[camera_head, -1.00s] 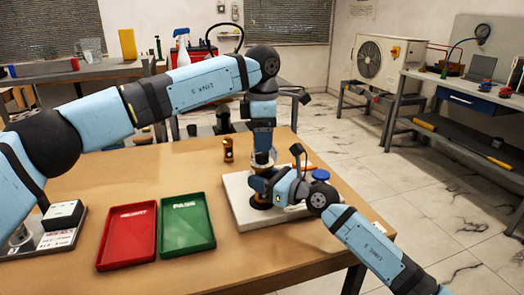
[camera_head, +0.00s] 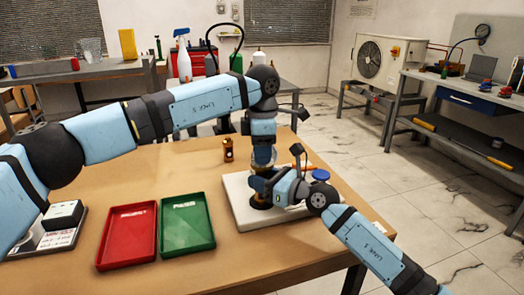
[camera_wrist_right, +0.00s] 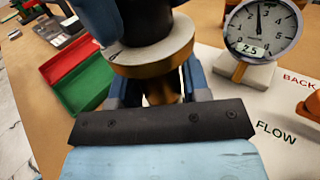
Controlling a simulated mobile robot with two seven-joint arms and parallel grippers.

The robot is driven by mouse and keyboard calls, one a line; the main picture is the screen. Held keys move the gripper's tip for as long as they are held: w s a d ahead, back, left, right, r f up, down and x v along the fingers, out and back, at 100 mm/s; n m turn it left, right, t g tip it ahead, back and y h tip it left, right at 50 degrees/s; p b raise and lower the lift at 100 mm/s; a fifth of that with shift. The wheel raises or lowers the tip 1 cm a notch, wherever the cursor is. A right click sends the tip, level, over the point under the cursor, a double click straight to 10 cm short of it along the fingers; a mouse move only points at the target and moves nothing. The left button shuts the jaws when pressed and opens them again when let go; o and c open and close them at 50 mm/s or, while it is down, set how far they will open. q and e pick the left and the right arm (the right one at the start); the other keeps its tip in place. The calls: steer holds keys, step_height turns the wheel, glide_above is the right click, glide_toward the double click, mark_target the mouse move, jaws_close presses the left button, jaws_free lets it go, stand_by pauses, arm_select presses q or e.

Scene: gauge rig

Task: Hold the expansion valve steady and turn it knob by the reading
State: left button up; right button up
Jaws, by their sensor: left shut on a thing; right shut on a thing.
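The expansion valve (camera_head: 261,204) stands upright on a pale board, its brass body partly hidden by my grippers. In the right wrist view its wide brass-rimmed disc (camera_wrist_right: 155,62) shows under a dark gripper part. My right gripper (camera_head: 262,187) comes in from the side and is shut on the valve body; its fingers (camera_wrist_right: 160,96) also show in the wrist view. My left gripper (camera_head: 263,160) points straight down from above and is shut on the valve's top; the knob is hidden. A round gauge (camera_wrist_right: 262,30) has its needle about straight up; its small display appears to read 2.5.
The board (camera_head: 240,213) is marked BACK and FLOW in the wrist view. A red tray (camera_head: 128,234) and a green tray (camera_head: 187,224) lie to the left. A small brass part (camera_head: 228,150) stands behind. A blue round thing (camera_head: 321,175) is at the right.

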arm_select(q)
steer(key=shift+n, duration=2.9)
steer(key=o, duration=0.9)
steer(key=shift+o, duration=0.2)
step_height(320, 180, up, 12)
